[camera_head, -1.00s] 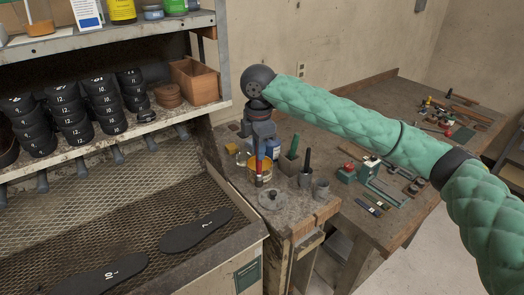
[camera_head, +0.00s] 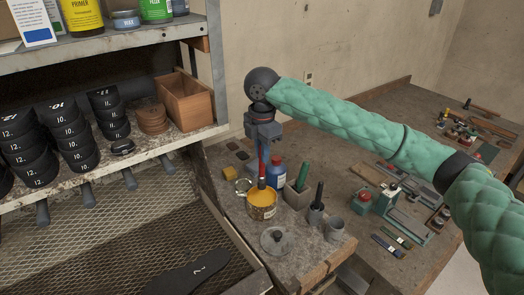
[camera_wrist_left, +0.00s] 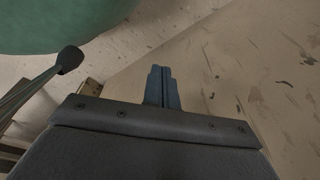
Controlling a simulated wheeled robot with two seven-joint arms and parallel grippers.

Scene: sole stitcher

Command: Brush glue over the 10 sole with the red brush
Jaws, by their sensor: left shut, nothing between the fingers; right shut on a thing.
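My right gripper (camera_head: 264,140) is shut on the red brush (camera_head: 262,168), which it holds upright. The brush's lower end is at the mouth of the glue pot (camera_head: 262,210), over the orange-yellow glue. I cannot tell how deep the tip sits. One black sole (camera_head: 185,278) lies on the mesh tray at the bottom edge of the head view; its mark looks like a 7 or a 2. My left gripper (camera_wrist_left: 164,88) is shut and empty in the left wrist view.
A pot lid (camera_head: 275,240), a blue bottle (camera_head: 275,175), a holder with a green-handled tool (camera_head: 299,190) and dark cups stand close around the glue pot. A shelf with black numbered stacks (camera_head: 70,137) and a wooden box (camera_head: 185,98) is at left. Tools lie on the right bench.

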